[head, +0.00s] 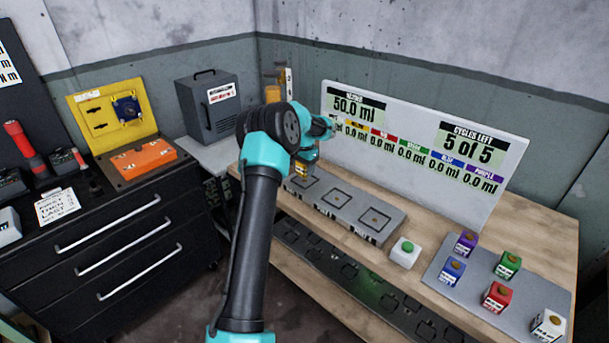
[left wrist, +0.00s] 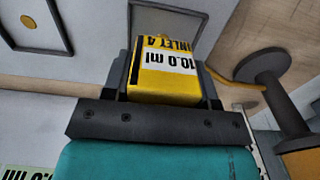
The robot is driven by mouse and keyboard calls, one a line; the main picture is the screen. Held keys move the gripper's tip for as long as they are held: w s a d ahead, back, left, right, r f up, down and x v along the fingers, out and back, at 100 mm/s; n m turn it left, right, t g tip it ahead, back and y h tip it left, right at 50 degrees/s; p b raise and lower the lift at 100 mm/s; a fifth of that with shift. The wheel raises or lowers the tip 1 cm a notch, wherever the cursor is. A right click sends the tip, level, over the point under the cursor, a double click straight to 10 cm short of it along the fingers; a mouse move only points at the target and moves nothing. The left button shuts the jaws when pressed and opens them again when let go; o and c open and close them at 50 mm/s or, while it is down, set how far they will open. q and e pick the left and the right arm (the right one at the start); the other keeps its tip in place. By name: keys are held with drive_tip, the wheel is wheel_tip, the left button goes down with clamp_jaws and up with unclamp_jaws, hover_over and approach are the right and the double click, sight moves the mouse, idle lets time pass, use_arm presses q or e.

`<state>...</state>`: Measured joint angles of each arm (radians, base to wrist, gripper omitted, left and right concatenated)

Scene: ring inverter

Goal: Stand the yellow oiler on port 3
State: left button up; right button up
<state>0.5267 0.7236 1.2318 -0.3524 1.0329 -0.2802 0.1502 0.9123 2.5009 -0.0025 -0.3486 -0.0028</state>
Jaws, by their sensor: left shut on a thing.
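The block has three square ports in a row. The middle port and the right port (head: 374,218) look empty; the left one is partly covered. The port numbers are too small to read. The gap below the oiler is unclear.
A white display panel (head: 485,140) stands behind the block. A white box with a green button (head: 404,252) sits right of it. A grey pad (head: 433,268) holds purple, blue, green, red and white oilers. The bench (head: 545,225) has some free room.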

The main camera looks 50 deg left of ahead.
sight(305, 174)
use_arm(q)
drive_tip(key=shift+a, duration=0.1)
drive_tip(key=shift+w+a+f, duration=0.1)
drive_tip(key=shift+w+f, duration=0.05)
drive_tip(key=shift+f, duration=1.6)
drive_tip(key=shift+f, duration=0.15)
drive_tip(key=o, duration=1)
drive_tip(key=shift+c, duration=0.2)
wheel_tip(305, 174, up, 12)
drive_tip(key=shift+r, duration=0.15)
